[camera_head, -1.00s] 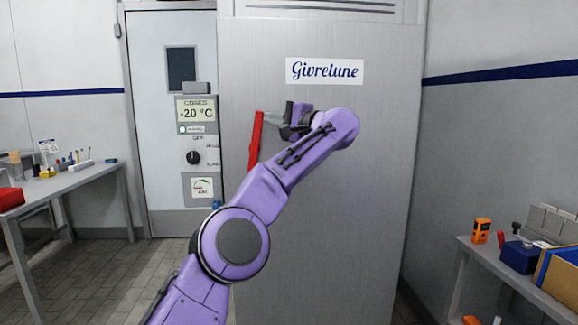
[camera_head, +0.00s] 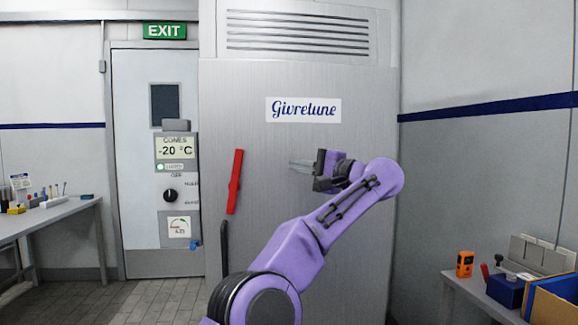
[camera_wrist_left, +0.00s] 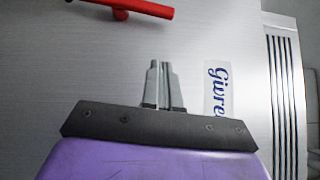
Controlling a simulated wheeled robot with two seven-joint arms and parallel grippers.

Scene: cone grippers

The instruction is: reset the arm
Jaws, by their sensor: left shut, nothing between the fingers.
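My left arm is purple, and its left gripper (camera_head: 303,166) points left in front of the large metal cabinet (camera_head: 335,230). The gripper's fingers are together with nothing between them, and they also show in the left wrist view (camera_wrist_left: 159,80). The red handle (camera_head: 235,182) on the cabinet front is to the left of the fingertips, apart from them. In the left wrist view the red handle (camera_wrist_left: 122,8) is at the top edge, beyond the fingertips. My right gripper is not in view.
A door (camera_head: 155,100) with a control panel (camera_head: 178,160) reading -20 °C is left of the cabinet. A bench with small items (camera_head: 45,220) stands at far left. At lower right, a table carries an orange device (camera_head: 465,264) and a blue box (camera_head: 505,290).

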